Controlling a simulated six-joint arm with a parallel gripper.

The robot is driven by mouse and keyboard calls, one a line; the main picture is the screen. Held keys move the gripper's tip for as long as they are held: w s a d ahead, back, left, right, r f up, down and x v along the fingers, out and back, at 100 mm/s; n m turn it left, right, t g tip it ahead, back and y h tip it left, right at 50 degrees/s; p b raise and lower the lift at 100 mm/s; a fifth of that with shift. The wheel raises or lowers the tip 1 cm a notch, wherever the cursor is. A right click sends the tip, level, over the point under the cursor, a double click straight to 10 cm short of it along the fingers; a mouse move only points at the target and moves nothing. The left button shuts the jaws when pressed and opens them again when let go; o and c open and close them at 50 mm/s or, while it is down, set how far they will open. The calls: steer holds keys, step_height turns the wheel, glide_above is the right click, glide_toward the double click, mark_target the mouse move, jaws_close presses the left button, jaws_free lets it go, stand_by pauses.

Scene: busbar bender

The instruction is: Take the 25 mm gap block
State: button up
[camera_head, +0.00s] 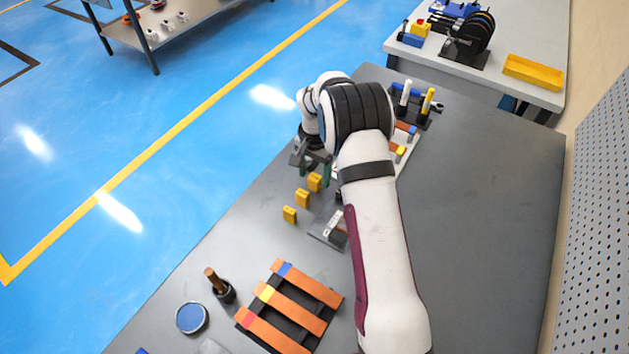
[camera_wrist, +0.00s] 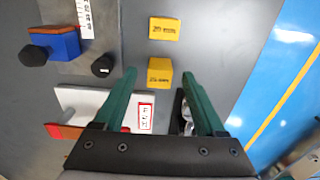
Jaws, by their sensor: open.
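Three yellow gap blocks stand in a row along the table's left edge in the head view: a far one (camera_head: 315,182), a middle one (camera_head: 302,197) and a near one (camera_head: 290,214). Their labels are too small to read, so I cannot tell which is 25 mm. My gripper (camera_head: 314,169) is open above the far block. In the wrist view, the green fingers (camera_wrist: 158,74) point down with one yellow block (camera_wrist: 160,73) showing between their tips, apart from both. Another yellow block (camera_wrist: 164,29) lies beyond it; the third is out of that view.
A grey plate with a white scale (camera_head: 335,228) and a blue piece with black knobs (camera_wrist: 58,46) sits beside the blocks. Orange bars on a rack (camera_head: 290,308) lie nearer. The table's right side is clear.

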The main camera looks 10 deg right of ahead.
steer(key=shift+f, duration=0.95)
jaws_close()
steer(key=shift+r, duration=0.1)
